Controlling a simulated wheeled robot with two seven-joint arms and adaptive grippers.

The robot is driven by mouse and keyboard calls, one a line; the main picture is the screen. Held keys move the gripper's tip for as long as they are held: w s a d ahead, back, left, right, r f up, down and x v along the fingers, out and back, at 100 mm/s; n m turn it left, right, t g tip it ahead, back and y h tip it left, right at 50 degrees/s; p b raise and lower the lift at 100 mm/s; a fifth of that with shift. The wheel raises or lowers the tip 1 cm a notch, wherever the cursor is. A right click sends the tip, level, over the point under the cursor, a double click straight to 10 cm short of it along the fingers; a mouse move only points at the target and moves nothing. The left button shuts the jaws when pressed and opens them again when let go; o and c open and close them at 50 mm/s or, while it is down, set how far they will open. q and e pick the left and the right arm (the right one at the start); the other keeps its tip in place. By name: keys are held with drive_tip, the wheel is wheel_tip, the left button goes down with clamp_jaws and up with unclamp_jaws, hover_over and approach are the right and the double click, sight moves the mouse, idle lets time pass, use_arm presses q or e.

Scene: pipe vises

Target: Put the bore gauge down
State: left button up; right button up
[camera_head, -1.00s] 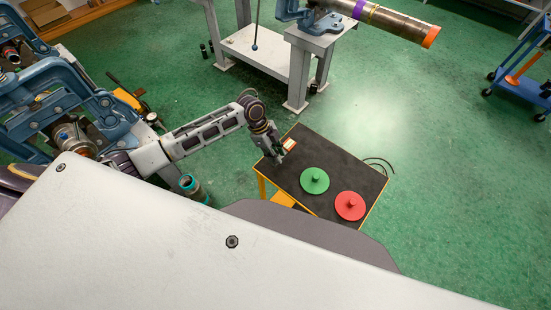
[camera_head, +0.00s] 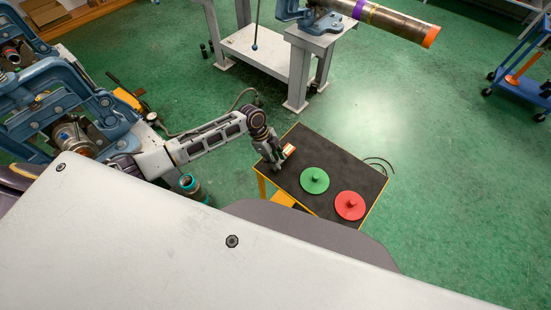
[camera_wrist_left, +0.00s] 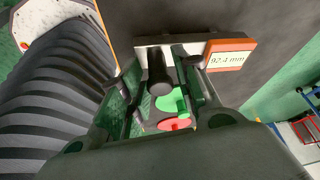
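The bore gauge has an orange-framed display (camera_wrist_left: 229,55) reading 92.4 mm, a pale crossbar and a dark round handle (camera_wrist_left: 158,75) in the left wrist view. In the head view its small orange-and-white display (camera_head: 289,150) shows at the far left part of the black-topped table (camera_head: 330,158). My left gripper (camera_head: 279,166) is low over that table, beside the display. In the left wrist view, its fingers (camera_wrist_left: 160,65) stand on both sides of the handle, with what look like narrow gaps, so it appears open around it. Exact contact with the tabletop is hidden. My right gripper is out of view.
A green disc (camera_head: 314,181) and a red disc (camera_head: 350,206), each with a knob, lie on the table right of my gripper. A grey stand (camera_head: 304,38) with a pipe in a vise (camera_head: 395,22) is behind. Blue vise parts (camera_head: 75,100) are at left.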

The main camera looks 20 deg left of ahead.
use_arm(q)
drive_tip(key=shift+o, duration=0.4)
drive_tip(key=v, duration=1.2)
